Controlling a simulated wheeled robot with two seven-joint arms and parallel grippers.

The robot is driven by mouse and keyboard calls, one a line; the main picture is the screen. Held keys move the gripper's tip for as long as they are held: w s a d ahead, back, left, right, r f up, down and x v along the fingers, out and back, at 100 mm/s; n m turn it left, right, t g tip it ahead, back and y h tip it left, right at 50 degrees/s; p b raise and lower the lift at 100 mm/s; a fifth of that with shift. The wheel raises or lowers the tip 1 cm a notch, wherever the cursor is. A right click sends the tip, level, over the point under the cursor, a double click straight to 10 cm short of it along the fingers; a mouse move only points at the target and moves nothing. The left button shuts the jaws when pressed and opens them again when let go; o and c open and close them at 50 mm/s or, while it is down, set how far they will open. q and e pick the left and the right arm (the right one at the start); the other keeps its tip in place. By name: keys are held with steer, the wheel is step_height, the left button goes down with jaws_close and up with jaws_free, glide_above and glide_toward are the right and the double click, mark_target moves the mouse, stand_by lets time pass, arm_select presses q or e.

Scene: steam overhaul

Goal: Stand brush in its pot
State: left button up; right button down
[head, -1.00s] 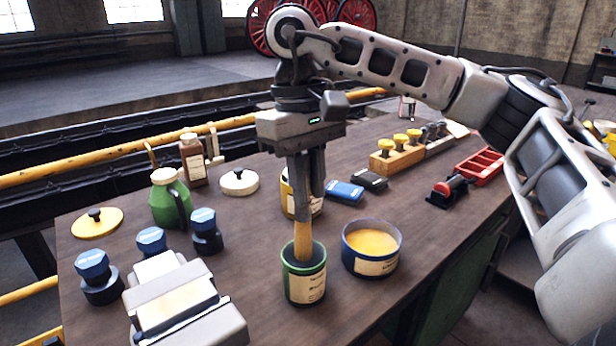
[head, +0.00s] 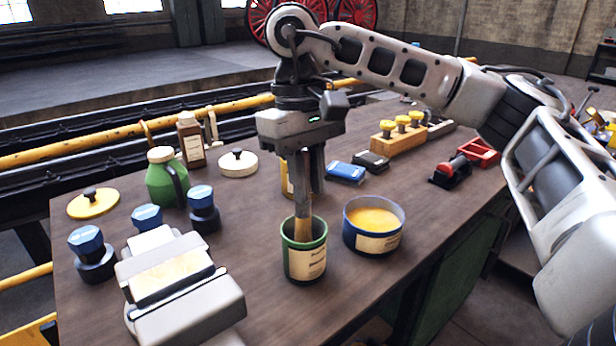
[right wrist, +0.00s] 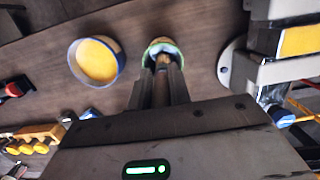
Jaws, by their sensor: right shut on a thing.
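My right gripper (head: 308,196) points straight down above the green pot (head: 304,262) and is shut on the brush (head: 303,230). The tan brush hangs roughly upright, and its lower end is inside the pot's rim. The pot hides that end, so I cannot tell whether it touches the bottom. In the right wrist view, the pot (right wrist: 152,52) shows just beyond the fingertips (right wrist: 160,72), with the brush (right wrist: 163,60) between them. My left gripper is not in view.
A blue tin with yellow contents (head: 373,222) stands close right of the pot. A grey clamp-like block (head: 185,310) is at the front left. A yellow tin (head: 287,182) is partly hidden behind my gripper. A green jug (head: 160,183) and blue-capped bottles stand left.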

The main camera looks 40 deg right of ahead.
steer(key=c, duration=1.2)
jaws_free()
arm_select(q)
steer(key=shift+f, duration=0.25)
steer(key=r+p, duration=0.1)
steer(key=p, duration=0.2)
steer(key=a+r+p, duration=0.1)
steer(key=p, duration=0.2)
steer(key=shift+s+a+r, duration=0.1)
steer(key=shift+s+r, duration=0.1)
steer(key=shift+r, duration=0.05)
arm_select(e)
step_height(320, 180, up, 16)
steer(key=w, duration=0.2)
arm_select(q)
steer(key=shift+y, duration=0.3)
arm_select(e)
steer(key=shift+w+a+f, duration=0.1)
steer(key=shift+f, duration=0.05)
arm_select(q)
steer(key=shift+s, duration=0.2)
